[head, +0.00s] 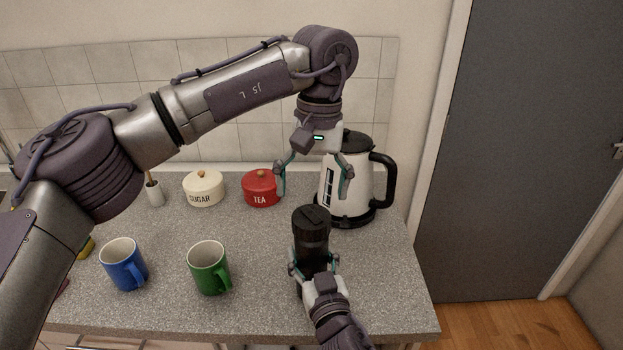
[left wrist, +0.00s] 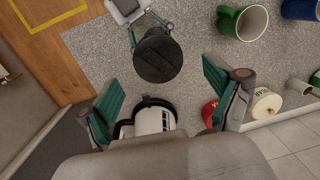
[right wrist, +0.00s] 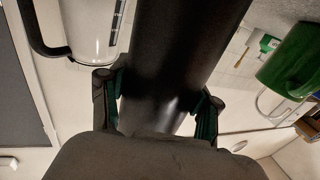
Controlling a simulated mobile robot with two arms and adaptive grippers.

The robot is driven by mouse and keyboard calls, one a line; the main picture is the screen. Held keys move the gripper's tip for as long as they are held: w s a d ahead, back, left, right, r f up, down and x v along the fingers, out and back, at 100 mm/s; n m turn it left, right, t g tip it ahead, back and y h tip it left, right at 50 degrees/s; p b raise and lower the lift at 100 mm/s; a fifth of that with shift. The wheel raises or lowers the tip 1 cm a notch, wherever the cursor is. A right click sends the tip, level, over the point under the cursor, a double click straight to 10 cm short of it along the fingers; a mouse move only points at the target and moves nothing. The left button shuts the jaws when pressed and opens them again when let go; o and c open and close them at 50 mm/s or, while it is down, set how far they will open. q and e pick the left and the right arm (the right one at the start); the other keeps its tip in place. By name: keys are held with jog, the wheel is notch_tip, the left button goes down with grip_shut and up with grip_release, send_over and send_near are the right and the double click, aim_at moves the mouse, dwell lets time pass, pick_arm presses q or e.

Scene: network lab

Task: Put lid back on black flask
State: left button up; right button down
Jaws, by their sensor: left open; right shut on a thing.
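The black flask (head: 311,232) stands upright near the right end of the counter. A black lid (head: 312,214) sits on its top and looks level; I cannot tell how firmly it is seated. The round dark lid top also shows in the left wrist view (left wrist: 158,56). My right gripper (head: 313,264) is shut on the flask's body, with one finger on each side, also in the right wrist view (right wrist: 162,98). My left gripper (head: 313,192) is open and empty, pointing down just above and behind the lid, apart from it.
A white kettle (head: 346,180) with a black handle stands close behind the flask. A red tea pot (head: 260,190) and a cream sugar pot (head: 203,190) stand at the back. A green mug (head: 207,270) and a blue mug (head: 122,265) are to the left. The counter (head: 255,300) between mug and flask is clear.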

pick_arm(q)
jog(key=n, duration=0.4)
jog(key=shift+r+n, duration=0.1)
jog(key=shift+n, duration=0.3)
jog(key=n, duration=0.6)
jog(key=shift+r+n, duration=0.15)
jog(key=shift+n, duration=0.25)
jog(key=n, duration=0.4)
jog(key=shift+r+n+h, duration=0.1)
jog(key=shift+n+h, duration=0.2)
jog(key=n, duration=0.4)
jog(key=shift+r+n, duration=0.1)
jog(key=shift+n, duration=0.2)
jog(key=n, duration=0.4)
jog(key=shift+r+t, duration=0.1)
jog(key=shift+t, duration=0.2)
jog(key=n, duration=0.9)
jog(key=shift+r+n, duration=0.15)
jog(key=shift+n, duration=0.15)
jog(key=n, duration=0.6)
jog(key=shift+s+r, duration=0.1)
